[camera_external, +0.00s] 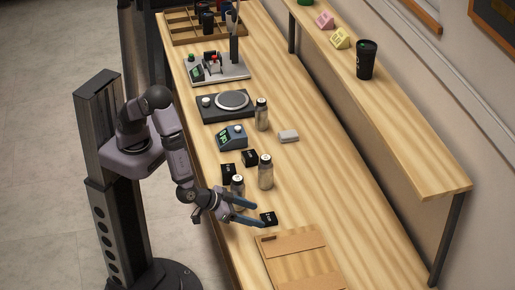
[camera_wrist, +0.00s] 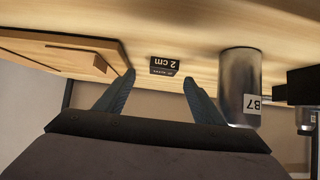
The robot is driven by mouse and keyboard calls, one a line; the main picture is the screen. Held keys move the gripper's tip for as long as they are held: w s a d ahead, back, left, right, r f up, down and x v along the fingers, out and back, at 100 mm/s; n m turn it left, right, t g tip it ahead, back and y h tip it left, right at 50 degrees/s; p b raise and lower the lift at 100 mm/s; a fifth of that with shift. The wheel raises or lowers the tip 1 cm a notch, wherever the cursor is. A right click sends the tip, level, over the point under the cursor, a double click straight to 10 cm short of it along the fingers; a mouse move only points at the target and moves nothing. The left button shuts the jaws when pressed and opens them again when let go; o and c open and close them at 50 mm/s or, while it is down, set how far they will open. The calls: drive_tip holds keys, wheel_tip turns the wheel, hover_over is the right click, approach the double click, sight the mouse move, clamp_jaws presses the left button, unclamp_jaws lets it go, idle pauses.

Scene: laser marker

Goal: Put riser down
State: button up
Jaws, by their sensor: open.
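The riser, a small black block (camera_external: 268,218), sits on the wooden bench near the board. In the wrist view its label reads "2 cm" upside down on the riser (camera_wrist: 164,66). My gripper (camera_external: 260,216) is open and low over the bench, with its blue-grey fingers pointing toward the riser. In the wrist view the riser shows between the two fingertips of my gripper (camera_wrist: 160,76), a little beyond them, with visible gaps on both sides. No finger is seen touching it.
A vial marked B7 (camera_wrist: 240,88) stands close to one finger. A wooden board (camera_external: 302,264) lies in front. A teal device (camera_external: 232,137) stands farther back. Bench to the right is clear.

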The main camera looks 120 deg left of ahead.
sight(270, 217)
drive_tip(key=shift+p+x, duration=0.4)
drive_tip(key=shift+x, duration=2.25)
drive_tip(key=shift+s+a+r, duration=0.1)
drive_tip(key=shift+s+a, duration=0.05)
drive_tip(key=shift+a, duration=0.05)
drive_tip(key=c, duration=1.3)
drive_tip(key=shift+r, duration=0.1)
drive_tip(key=shift+c, duration=0.2)
wheel_tip(270, 217, up, 10)
